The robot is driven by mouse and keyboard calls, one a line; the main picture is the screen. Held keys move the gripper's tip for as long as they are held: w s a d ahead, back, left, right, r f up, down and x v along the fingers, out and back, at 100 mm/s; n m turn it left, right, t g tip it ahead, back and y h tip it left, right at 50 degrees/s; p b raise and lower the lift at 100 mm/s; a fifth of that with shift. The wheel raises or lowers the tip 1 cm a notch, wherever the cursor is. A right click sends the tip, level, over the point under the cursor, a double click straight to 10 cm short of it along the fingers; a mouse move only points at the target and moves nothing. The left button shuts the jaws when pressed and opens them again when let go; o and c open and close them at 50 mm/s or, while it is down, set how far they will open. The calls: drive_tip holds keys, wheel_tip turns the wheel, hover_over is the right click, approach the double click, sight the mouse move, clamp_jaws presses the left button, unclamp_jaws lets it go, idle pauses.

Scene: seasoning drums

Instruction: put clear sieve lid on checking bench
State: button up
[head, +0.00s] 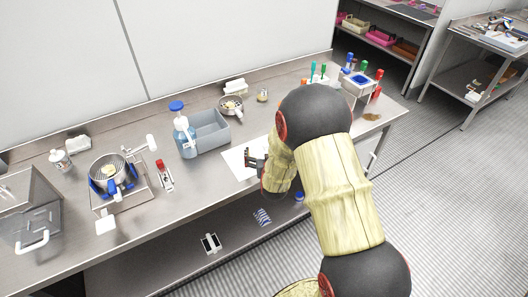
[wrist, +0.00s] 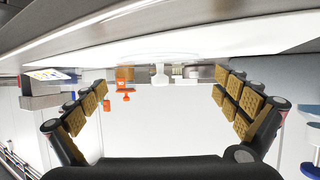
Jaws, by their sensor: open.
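My gripper (wrist: 165,88) is open in the wrist view, with its padded fingers spread wide and nothing between them. A faint clear disc (wrist: 150,57) with a pale knob-like part, apparently the clear lid, lies ahead of the fingertips, apart from them. In the head view my gripper (head: 256,163) is low over a white sheet (head: 238,162) on the long steel bench (head: 205,185). I cannot make out the lid there; my arm hides part of this area. No label shows which bench is the checking bench.
A grey bin (head: 209,133) and a blue-capped bottle (head: 184,135) stand left of my gripper. A blue-handled sieve (head: 111,178) is farther left. Another steel bench (head: 490,45) stands at far right.

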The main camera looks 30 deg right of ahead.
sight(265, 149)
drive_tip(key=b+x, duration=0.1)
drive_tip(key=x, duration=0.3)
drive_tip(key=shift+w, duration=0.15)
drive_tip(key=shift+r, duration=0.1)
drive_tip(key=shift+c, duration=0.8)
drive_tip(key=c, duration=0.7)
drive_tip(key=shift+s+f, duration=0.2)
drive_tip(key=shift+f, duration=0.05)
drive_tip(key=c, duration=1.1)
